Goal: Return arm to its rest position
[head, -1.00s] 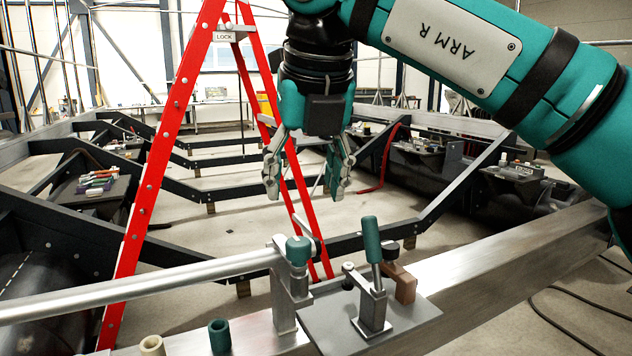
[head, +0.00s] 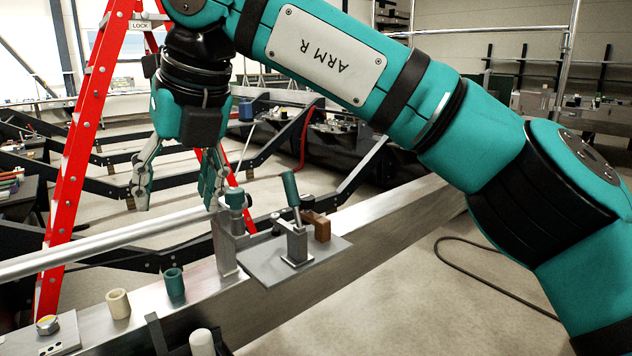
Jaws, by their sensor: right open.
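My right arm, teal and marked ARM R, reaches in from the right in the head view. Its gripper (head: 175,190) hangs fingers down, open and empty, with a clear gap between the fingers. It shows in front of the red ladder and near the metal rail with its bracket. A toggle clamp with a teal handle (head: 291,189) stands on a grey plate (head: 275,268) to the right of the gripper. A brown block (head: 316,226) sits by the clamp. My left gripper is not in view.
A red ladder (head: 78,150) stands at left. A silver tube (head: 110,241) runs in from the left to a bracket (head: 226,242). A cream cup (head: 118,303) and a teal cup (head: 174,284) stand on the metal beam (head: 390,219). A dark cable (head: 480,270) lies on the clear floor at right.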

